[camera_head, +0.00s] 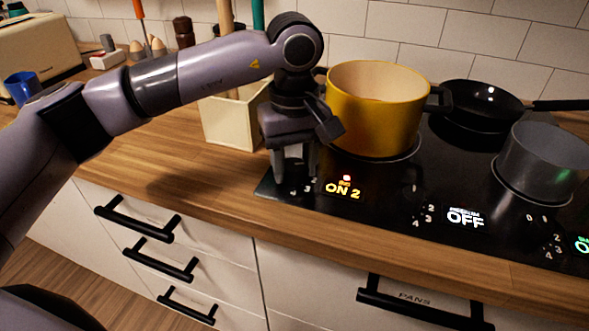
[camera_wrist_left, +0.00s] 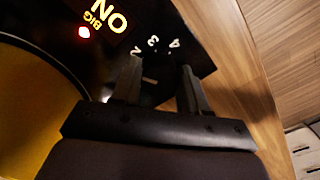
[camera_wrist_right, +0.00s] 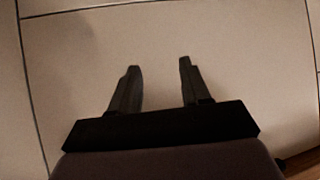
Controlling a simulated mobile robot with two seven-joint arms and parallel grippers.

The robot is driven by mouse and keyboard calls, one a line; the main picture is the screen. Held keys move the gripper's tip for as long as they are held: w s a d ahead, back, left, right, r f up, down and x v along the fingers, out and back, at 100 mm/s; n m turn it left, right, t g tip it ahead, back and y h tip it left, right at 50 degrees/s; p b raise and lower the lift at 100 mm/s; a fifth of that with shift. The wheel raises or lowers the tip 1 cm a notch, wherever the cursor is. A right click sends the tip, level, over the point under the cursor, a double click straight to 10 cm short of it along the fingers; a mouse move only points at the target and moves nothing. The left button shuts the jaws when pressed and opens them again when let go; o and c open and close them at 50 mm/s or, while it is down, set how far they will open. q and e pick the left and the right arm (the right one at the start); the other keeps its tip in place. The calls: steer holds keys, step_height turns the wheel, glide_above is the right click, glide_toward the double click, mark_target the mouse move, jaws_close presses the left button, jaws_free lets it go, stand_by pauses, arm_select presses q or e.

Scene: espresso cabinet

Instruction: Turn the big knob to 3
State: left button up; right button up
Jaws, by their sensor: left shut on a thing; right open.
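The big knob (camera_wrist_left: 152,90) is black and sits on the cooktop's front left corner, between the fingers of my left gripper (camera_wrist_left: 157,95). The numbers 2, 3 and 4 show beside it in the left wrist view, and a pale mark shows on the knob. In the head view my left gripper (camera_head: 296,172) comes down over the knob and mostly hides it.
A yellow pot (camera_head: 372,115) stands just behind the left gripper. A black pan (camera_head: 478,105) and a grey pot (camera_head: 545,160) stand farther right. Another display (camera_head: 465,217) reads "OFF". A cream utensil holder (camera_head: 228,125) is behind the left arm. Drawers with black handles are below.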

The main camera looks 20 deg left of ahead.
mark_target(292, 166)
arm_select(q)
steer(key=m+b, duration=0.1)
steer(key=m, duration=0.4)
steer(key=shift+f+m+b, duration=0.1)
steer(key=shift+m+b, duration=0.2)
steer(key=m, duration=0.3)
steer(key=shift+a+m+b, duration=0.15)
steer(key=shift+m+b, duration=0.15)
steer(key=shift+m, duration=0.9)
steer(key=o, duration=1.1)
steer(key=shift+c, duration=0.2)
step_height(292, 166, up, 6)
steer(key=shift+r, duration=0.7)
